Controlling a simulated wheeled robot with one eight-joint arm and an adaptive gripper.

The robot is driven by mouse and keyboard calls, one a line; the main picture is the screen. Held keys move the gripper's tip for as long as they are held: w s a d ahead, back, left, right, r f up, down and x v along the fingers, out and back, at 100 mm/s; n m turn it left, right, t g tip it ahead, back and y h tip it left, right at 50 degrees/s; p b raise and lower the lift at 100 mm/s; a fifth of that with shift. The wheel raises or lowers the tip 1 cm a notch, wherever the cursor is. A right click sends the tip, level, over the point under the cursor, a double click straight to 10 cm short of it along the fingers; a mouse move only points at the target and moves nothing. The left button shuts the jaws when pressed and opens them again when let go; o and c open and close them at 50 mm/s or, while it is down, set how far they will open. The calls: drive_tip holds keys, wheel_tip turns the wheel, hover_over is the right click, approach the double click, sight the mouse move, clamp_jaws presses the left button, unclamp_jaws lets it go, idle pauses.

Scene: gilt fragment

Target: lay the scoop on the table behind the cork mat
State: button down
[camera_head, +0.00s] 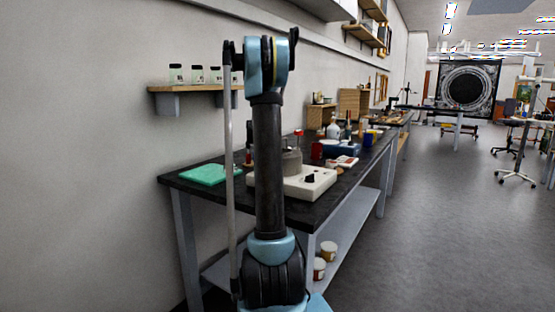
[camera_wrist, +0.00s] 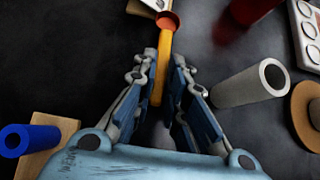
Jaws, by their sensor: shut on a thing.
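In the wrist view the scoop (camera_wrist: 161,72) has a yellow-orange handle and a red-orange cup at its far end. My gripper (camera_wrist: 164,60) is shut on the handle, with one finger on each side. The cup points away from me over the dark table top (camera_wrist: 75,60). I cannot tell whether the scoop touches the table. A round tan-brown disc, which looks like the cork mat (camera_wrist: 303,118), is at the right edge, partly cut off and to the right of my gripper. In the head view my arm hides the gripper and scoop.
A grey-white cylinder (camera_wrist: 252,84) lies right of my gripper. A blue cylinder (camera_wrist: 28,139) is by a tan block (camera_wrist: 57,128) at lower left. A red object (camera_wrist: 240,15) and a white tray (camera_wrist: 301,30) are farther off. The head view shows a green mat (camera_head: 203,174) and white-topped equipment (camera_head: 310,183).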

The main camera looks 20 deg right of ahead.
drive_tip(key=shift+s+a+f, duration=0.1)
drive_tip(key=shift+s+f, duration=0.15)
drive_tip(key=shift+f, duration=0.4)
drive_tip(key=c, duration=1.9)
unclamp_jaws()
drive_tip(key=o, duration=0.3)
drive_tip(key=shift+s+r, duration=0.1)
drive_tip(key=shift+s, duration=0.05)
drive_tip(key=shift+a, duration=0.1)
